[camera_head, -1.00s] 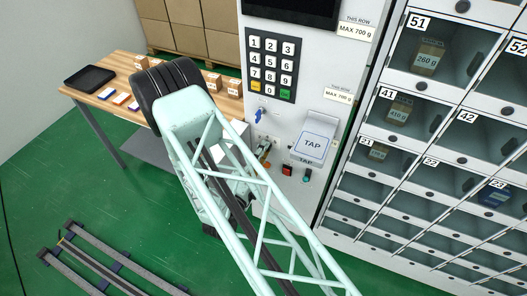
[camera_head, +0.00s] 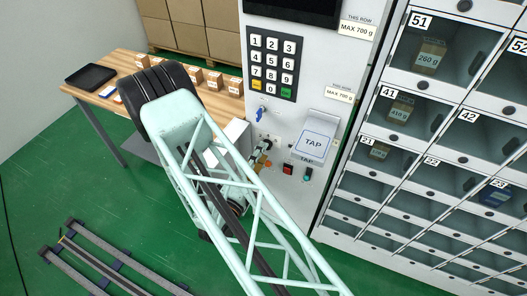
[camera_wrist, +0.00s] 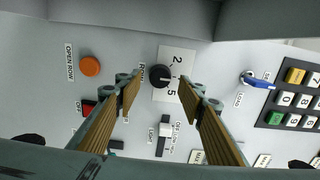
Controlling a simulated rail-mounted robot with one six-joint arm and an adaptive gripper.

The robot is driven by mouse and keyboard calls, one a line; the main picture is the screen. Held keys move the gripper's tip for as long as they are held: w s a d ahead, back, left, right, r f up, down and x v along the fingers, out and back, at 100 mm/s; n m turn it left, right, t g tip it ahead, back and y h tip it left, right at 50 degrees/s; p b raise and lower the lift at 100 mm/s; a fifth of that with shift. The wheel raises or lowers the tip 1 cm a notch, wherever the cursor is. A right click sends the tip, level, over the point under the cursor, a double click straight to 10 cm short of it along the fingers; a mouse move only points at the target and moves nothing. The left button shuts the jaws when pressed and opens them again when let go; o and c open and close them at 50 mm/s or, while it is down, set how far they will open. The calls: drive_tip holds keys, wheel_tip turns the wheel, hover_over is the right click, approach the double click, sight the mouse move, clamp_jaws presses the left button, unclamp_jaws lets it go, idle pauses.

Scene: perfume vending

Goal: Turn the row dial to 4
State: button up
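The row dial (camera_wrist: 160,77) is a round black knob on a white plate with digits, under a partly hidden "ROW" label, in the wrist view. A 2 and a 5 show on the plate to its right; the other digits and the pointer setting are not clear. My gripper (camera_wrist: 160,82) is open, with one wood-coloured finger on each side of the knob and a visible gap on both sides. How far the fingertips are from the panel is hard to tell. In the head view my gripper (camera_head: 262,152) is close to the machine front, and the dial is hidden.
An orange "OPEN ROW" button (camera_wrist: 90,66) is left of the dial. A light switch (camera_wrist: 165,132) is below it. A blue key (camera_wrist: 258,82) and a keypad (camera_wrist: 295,100) are to the right. The TAP reader (camera_head: 314,140) sticks out beside my gripper.

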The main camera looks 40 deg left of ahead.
drive_tip(key=v, duration=0.9)
drive_tip(key=shift+s, duration=0.2)
drive_tip(key=shift+d, duration=0.1)
idle(0.6)
